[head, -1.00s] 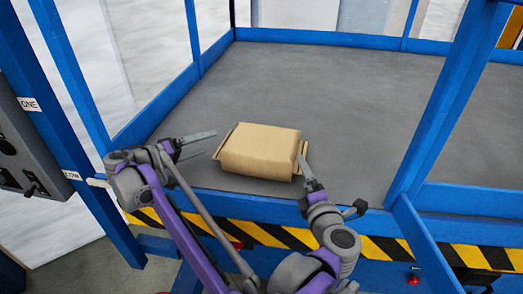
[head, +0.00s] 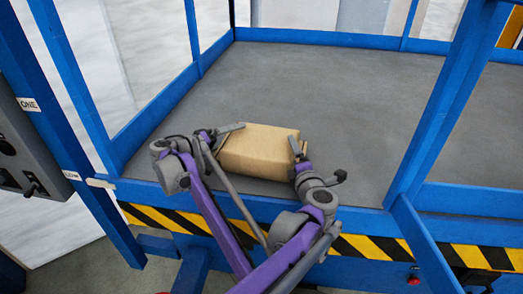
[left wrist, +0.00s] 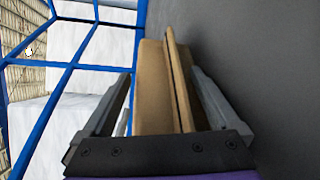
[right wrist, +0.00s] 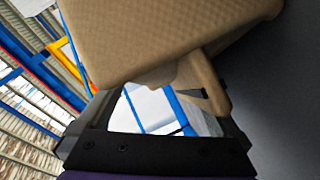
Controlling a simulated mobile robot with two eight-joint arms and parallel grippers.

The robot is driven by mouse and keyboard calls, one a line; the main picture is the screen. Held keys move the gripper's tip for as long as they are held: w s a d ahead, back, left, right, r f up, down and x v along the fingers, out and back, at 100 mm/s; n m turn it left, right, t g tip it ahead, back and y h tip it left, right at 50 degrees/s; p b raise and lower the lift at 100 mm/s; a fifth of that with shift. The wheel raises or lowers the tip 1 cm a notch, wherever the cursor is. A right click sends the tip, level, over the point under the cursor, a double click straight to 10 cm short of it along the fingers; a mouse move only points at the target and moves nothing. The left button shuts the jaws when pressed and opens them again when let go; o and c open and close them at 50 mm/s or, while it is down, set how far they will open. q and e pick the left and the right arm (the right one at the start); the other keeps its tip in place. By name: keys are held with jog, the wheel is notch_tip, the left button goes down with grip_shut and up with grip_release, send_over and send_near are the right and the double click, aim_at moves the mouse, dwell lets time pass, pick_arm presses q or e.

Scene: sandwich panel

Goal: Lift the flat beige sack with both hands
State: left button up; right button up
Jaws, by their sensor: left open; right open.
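The flat beige sack (head: 256,152) lies on the grey platform floor near its front edge. My left gripper (head: 222,133) is open at the sack's left end. In the left wrist view the sack's end (left wrist: 152,90) and a thin upright flap (left wrist: 178,80) stand between the open fingers (left wrist: 158,100). My right gripper (head: 298,152) is at the sack's right end. In the right wrist view the sack's side (right wrist: 165,40) fills the top, and a handle-like flap (right wrist: 208,82) reaches down between the open fingers (right wrist: 158,105). Neither gripper is closed on it.
The grey floor (head: 330,90) is clear behind and to the right of the sack. Blue rails (head: 160,115) and posts (head: 440,100) frame the platform. A yellow-black striped edge (head: 370,246) runs along the front. A grey control box (head: 25,150) is at the left.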

pick_arm(q)
grip_shut()
pick_arm(e)
grip_shut()
pick_arm(q)
jog(key=shift+r, duration=0.15)
pick_arm(e)
jog(key=shift+r, duration=0.1)
